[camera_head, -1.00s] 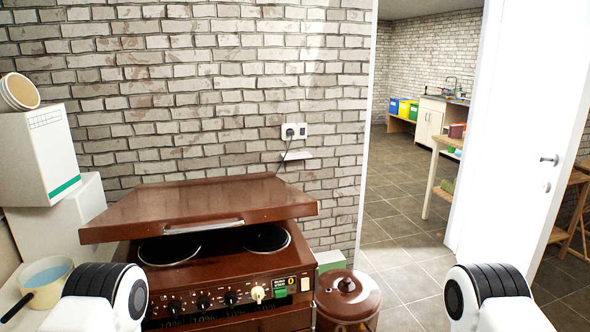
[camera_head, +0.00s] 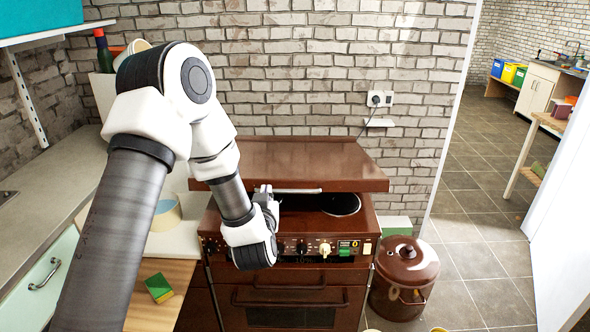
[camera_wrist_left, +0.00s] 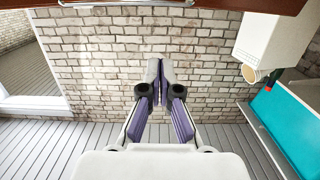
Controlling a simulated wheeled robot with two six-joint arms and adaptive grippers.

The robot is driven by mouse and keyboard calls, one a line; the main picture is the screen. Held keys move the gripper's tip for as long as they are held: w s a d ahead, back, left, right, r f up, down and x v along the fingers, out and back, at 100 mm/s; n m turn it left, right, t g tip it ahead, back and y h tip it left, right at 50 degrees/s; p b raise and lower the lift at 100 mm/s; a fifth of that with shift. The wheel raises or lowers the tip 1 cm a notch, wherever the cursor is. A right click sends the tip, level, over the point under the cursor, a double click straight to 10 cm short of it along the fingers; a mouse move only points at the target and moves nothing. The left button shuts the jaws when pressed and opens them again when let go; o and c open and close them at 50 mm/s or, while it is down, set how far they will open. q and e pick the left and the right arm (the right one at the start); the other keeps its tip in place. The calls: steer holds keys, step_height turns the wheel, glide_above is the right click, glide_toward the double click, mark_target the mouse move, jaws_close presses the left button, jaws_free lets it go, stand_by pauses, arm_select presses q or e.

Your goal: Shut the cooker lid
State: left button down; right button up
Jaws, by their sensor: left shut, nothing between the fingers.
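The brown cooker lid (camera_head: 290,161) is partly raised over the cooker (camera_head: 300,275), tilted up toward the front. A light handle strip (camera_head: 298,190) runs along its front edge. A black hotplate (camera_head: 341,204) shows below it on the right; the left hotplate is hidden. My left gripper (camera_head: 266,191) is shut and empty at the lid's front edge, left of middle; I cannot tell whether it touches. In the left wrist view, its fingertips (camera_wrist_left: 160,64) are together against the brick wall, with the lid's edge (camera_wrist_left: 200,4) along the top. My right gripper is out of view.
A brown lidded pot (camera_head: 404,275) stands on the floor right of the cooker. A counter (camera_head: 45,190) runs along the left, with a pale pot (camera_head: 166,212) and a green-yellow sponge (camera_head: 159,288) nearby. Open floor (camera_head: 475,270) lies to the right.

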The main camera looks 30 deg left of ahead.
arm_select(q)
steer(key=p+x, duration=0.1)
steer(key=x, duration=0.2)
steer(key=r+p+x, duration=0.1)
steer(key=x, duration=0.2)
steer(key=p+x, duration=0.1)
steer(key=x, duration=0.2)
steer(key=shift+w+a+r, duration=0.15)
steer(key=shift+w+a, duration=0.1)
steer(key=shift+w, duration=0.05)
steer(key=f, duration=0.1)
steer(key=f+p, duration=0.1)
steer(key=f, duration=0.2)
steer(key=shift+s+d+f+p, duration=0.1)
steer(key=shift+s+d+p, duration=0.15)
steer(key=shift+s+p, duration=0.1)
